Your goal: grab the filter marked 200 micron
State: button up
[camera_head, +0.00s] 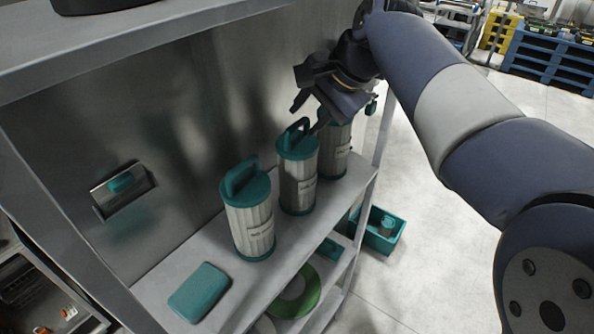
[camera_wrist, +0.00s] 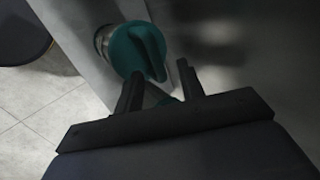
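Three pleated filters with teal caps and loop handles stand upright in a row on a metal shelf: the left filter (camera_head: 250,222), the middle filter (camera_head: 297,185) and the right filter (camera_head: 336,150). Each has a small label, too small to read here. My gripper (camera_head: 306,120) is open just above the middle filter's handle and partly hides the right filter. In the wrist view my gripper's fingers (camera_wrist: 159,70) are apart. A teal filter cap with handle (camera_wrist: 135,50) shows beyond them, and a bit of teal shows low between them. I cannot tell contact.
A teal box (camera_head: 199,291) lies at the shelf's front left. The metal back panel (camera_head: 175,165) stands close behind the filters. An upper shelf (camera_head: 120,42) overhangs at top left. A teal bin (camera_head: 381,232) sits low to the right, with open floor beyond.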

jog(key=shift+a+f, duration=0.15)
jog(key=shift+f, duration=0.1)
jog(key=shift+c, duration=0.4)
grip_shut()
jog(key=shift+r, duration=0.1)
